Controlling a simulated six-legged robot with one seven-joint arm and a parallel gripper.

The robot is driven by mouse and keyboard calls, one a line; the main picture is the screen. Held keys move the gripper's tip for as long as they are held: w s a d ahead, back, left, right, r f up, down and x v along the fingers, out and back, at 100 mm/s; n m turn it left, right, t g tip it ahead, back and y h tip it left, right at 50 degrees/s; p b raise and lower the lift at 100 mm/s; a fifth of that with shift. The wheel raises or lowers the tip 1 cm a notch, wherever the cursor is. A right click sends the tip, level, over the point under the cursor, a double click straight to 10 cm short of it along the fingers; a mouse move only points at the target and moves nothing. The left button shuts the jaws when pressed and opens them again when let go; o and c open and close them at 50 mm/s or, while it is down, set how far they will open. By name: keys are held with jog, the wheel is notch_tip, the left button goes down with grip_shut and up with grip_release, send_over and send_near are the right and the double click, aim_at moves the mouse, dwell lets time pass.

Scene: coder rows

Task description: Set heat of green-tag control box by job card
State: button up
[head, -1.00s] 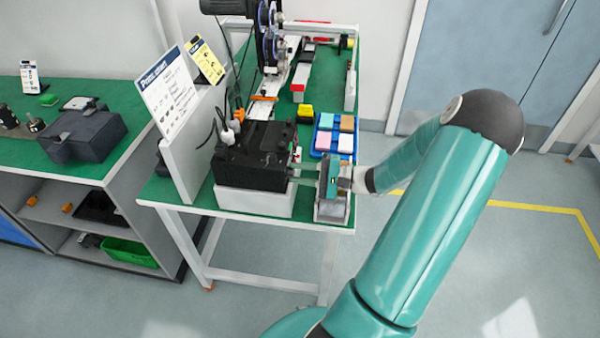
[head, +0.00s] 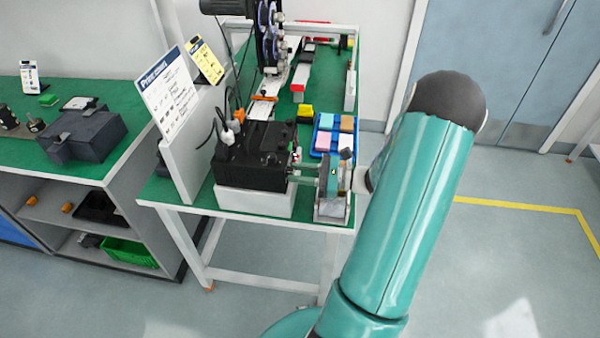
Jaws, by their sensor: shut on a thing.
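The black control box (head: 253,155) sits on a white block at the near end of the green-topped bench. My gripper (head: 296,174) reaches it from the right, with its fingers at the box's right face. The jaws are shut on a small part there, which the fingers and the box hide. I see no green tag and cannot read the dial setting. A white printed card (head: 168,90) with a dark header starting "Print" stands on a white panel left of the box. A yellow card (head: 206,62) stands behind it. Their small text is unreadable.
A blue tray (head: 328,122) with coloured blocks stands behind my gripper. Reels (head: 268,35) and a white track (head: 262,108) run behind the box. A second bench with a dark case (head: 86,135) is at the left. The floor at right is clear.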

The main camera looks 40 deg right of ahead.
jog(key=m, duration=1.1)
jog(key=shift+m, duration=0.3)
dwell(0.3)
jog(key=o, duration=0.7)
jog(key=v, duration=1.3)
jog(key=shift+s+d, duration=0.2)
jog(key=shift+s, duration=0.15)
